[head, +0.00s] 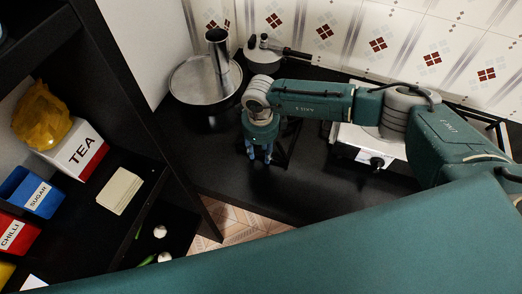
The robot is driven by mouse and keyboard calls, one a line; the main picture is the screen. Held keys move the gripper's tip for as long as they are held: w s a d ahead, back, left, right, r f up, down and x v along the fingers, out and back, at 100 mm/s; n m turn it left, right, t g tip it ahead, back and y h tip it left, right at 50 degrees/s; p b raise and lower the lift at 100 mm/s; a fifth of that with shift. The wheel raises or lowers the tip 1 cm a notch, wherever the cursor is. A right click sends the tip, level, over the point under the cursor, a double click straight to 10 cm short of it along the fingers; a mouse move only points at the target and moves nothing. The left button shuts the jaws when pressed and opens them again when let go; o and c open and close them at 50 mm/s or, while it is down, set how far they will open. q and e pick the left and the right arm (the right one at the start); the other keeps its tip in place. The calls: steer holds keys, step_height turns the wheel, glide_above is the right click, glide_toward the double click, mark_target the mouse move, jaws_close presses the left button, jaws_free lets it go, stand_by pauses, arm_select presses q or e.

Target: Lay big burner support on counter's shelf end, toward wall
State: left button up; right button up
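My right gripper (259,154) points down over the black counter (225,172), between the pan and the white stove (372,147). A black frame, which looks like the big burner support (287,146), is right beside the fingers, partly hidden by the gripper and arm. I cannot tell whether it is held or rests on the counter. Another black burner grate (487,117) shows at the far right behind my arm. My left gripper is out of view.
A wide metal pan (190,84) with a tall metal pot (219,55) stands near the tiled wall (330,35). A small kettle or pan (264,55) is behind my arm. A dark shelf (132,225) holding a tea box (80,150) and other containers stands left.

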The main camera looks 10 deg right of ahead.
steer(key=shift+r, duration=0.2)
step_height(320, 180, up, 12)
steer(key=b, duration=0.2)
steer(key=shift+s+b, duration=0.15)
steer(key=shift+b, duration=0.2)
steer(key=shift+a, duration=0.15)
